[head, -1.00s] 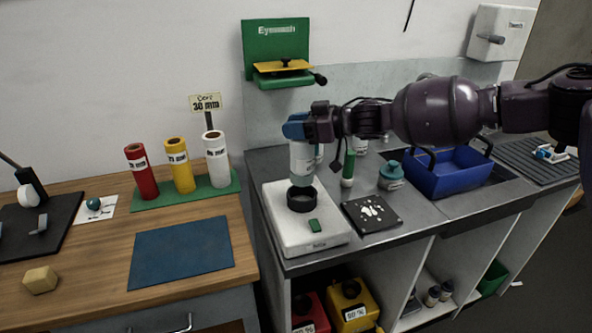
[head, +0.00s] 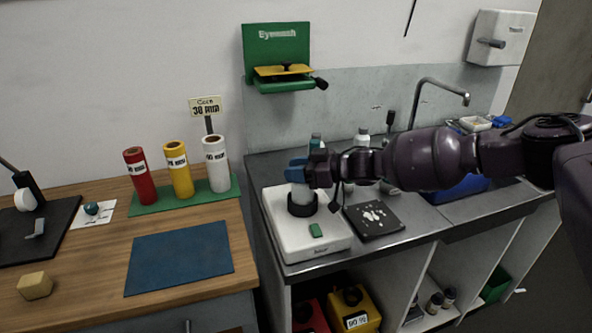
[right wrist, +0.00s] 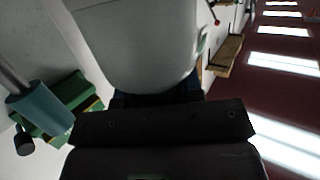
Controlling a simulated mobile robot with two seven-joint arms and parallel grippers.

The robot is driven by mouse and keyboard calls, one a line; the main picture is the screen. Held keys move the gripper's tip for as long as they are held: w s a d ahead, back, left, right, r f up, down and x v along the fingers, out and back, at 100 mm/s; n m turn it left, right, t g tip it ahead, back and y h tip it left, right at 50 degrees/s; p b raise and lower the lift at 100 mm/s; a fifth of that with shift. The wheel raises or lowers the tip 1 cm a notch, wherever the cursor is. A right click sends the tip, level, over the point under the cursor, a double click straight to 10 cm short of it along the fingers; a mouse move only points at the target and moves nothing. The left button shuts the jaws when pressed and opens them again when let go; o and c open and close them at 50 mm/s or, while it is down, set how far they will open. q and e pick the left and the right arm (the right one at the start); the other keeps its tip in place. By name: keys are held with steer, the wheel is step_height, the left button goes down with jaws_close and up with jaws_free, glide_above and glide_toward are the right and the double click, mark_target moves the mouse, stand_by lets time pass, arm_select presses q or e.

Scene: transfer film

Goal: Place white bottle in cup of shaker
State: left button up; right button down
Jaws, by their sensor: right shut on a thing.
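The shaker (head: 282,225) is a white box on the grey bench with a black ring-shaped cup (head: 302,209) on top and a green button at its front. The white bottle (head: 302,192) stands about upright at the cup, its lower end hidden by the cup's rim, so it appears to be inside. My right gripper (head: 296,170), with blue fingers, is shut on the white bottle just above the cup and hides its upper part. In the right wrist view the bottle (right wrist: 135,45) fills the top middle. My left gripper is not in view.
A black plate with white pieces (head: 373,219) lies right of the shaker. Other bottles (head: 361,138) stand behind my right arm, near a blue basin (head: 460,189). Red, yellow and white rolls (head: 216,164) stand on the wooden table at left.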

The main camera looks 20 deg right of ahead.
steer(key=c, duration=0.8)
jaws_free()
steer(key=shift+o, duration=0.2)
steer(key=shift+r, duration=0.1)
steer(key=v, duration=1.2)
steer(key=shift+r, duration=0.1)
